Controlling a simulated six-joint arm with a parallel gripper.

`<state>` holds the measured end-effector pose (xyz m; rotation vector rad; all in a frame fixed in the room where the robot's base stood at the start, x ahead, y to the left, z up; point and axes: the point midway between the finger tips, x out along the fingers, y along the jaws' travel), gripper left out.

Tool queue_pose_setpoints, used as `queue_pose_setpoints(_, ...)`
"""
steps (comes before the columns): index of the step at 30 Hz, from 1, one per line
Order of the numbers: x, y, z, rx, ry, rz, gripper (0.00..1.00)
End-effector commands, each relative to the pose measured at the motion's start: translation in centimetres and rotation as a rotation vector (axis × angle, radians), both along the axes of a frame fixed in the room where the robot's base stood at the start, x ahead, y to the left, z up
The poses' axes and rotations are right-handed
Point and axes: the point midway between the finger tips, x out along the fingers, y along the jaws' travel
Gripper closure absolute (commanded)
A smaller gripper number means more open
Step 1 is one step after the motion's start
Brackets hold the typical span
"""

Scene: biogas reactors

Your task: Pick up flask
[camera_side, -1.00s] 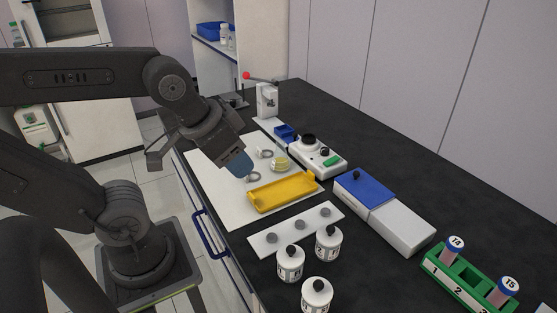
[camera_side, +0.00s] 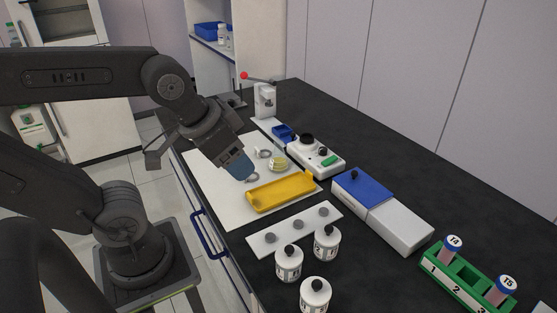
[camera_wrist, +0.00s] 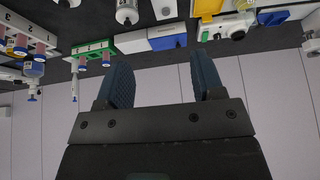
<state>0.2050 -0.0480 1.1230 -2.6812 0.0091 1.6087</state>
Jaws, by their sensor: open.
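Three white flasks with black caps stand upright at the front of the dark bench in the side view: one at the left (camera_side: 289,264), one behind it at the right (camera_side: 326,244) and one nearest the camera (camera_side: 315,296). My gripper (camera_side: 240,170) has blue fingers and hangs above the white mat, left of the yellow tray and well apart from the flasks. In the wrist view my gripper (camera_wrist: 163,75) shows two fingers spread apart with nothing between them. A flask (camera_wrist: 127,12) shows at the top edge there, cut off.
The yellow tray (camera_side: 281,193) and a white strip (camera_side: 265,243) with grey discs lie between my gripper and the flasks. A blue-and-white box (camera_side: 402,225) and a green rack (camera_side: 455,286) with vials 14 and 15 stand to the right. Open bench lies behind the box.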

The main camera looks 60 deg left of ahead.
Motion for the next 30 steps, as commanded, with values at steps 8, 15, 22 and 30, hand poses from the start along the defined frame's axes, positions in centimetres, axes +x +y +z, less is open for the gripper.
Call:
queue_pose_setpoints(8, 5.4, 3.0, 1.2, 0.257, 0.094, -0.349, 0.38)
queue_pose_setpoints(15, 12.5, 8.4, 0.9, 0.535, 0.254, -0.867, 0.38)
queue_pose_setpoints(22, 18.3, 14.7, -1.8, 0.699, 0.415, -1.387, 0.38)
queue_pose_setpoints(30, 21.4, 19.6, -4.8, 0.758, 0.509, -1.779, 0.38)
